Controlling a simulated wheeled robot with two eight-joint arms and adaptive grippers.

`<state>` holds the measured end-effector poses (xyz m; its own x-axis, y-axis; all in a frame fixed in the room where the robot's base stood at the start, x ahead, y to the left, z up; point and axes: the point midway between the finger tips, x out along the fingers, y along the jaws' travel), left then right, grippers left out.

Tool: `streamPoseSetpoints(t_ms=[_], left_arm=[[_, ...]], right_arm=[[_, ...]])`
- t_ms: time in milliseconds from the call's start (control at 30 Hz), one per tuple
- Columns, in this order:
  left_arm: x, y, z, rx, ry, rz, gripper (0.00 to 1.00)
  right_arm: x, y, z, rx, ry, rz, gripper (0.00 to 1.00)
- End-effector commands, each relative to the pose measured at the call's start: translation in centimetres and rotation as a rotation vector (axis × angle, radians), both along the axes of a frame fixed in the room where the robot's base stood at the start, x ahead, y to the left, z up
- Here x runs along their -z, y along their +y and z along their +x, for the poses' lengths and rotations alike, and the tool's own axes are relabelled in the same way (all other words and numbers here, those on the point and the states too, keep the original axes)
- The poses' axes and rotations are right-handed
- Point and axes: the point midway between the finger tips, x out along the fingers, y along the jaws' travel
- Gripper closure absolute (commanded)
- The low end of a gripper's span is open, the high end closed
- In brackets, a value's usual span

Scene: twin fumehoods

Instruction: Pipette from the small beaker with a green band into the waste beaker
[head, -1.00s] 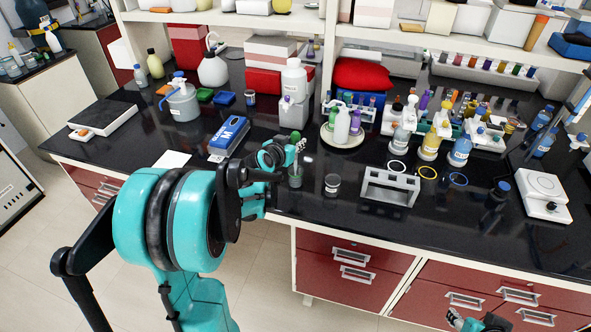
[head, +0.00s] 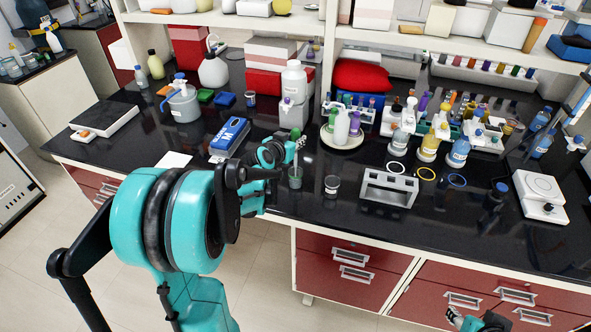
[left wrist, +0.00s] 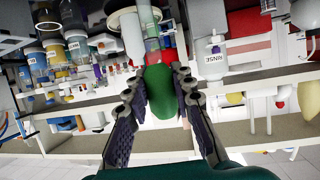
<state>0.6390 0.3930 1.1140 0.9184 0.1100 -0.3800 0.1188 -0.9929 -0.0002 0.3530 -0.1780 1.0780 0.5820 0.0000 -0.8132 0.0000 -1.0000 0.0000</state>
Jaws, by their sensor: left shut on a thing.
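My left gripper (head: 296,145) is shut on the green bulb of a pipette (head: 295,134). The bulb (left wrist: 160,92) sits between the two dark fingers in the left wrist view. The pipette's thin stem points down over a small greenish beaker (head: 295,178) near the bench's front edge; whether its tip is inside I cannot tell. A second small beaker (head: 332,186), dark with a white label, stands just to the right; its writing is too small to read. My right gripper (head: 468,318) shows only partly at the bottom right, well below the bench top, its jaw state unclear.
A grey rack (head: 388,188) stands right of the beakers, with coloured rings (head: 427,173) behind it. A blue box (head: 230,136) lies to the left. A plate with bottles (head: 342,141) and labelled bottles (head: 429,149) stand behind.

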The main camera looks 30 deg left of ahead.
Motion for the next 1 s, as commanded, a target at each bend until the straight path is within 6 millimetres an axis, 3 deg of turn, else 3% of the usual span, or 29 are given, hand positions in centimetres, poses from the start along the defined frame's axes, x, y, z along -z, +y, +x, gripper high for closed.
streamPoseSetpoints(t_ms=[233,1000], left_arm=[[-0.7,0.0,0.0,0.000,0.000,0.000,0.90],[-6.4,0.0,0.0,0.000,0.000,0.000,0.90]], right_arm=[[-0.6,0.0,0.0,0.000,0.000,0.000,0.60],[-5.0,0.0,0.0,0.000,0.000,0.000,0.60]])
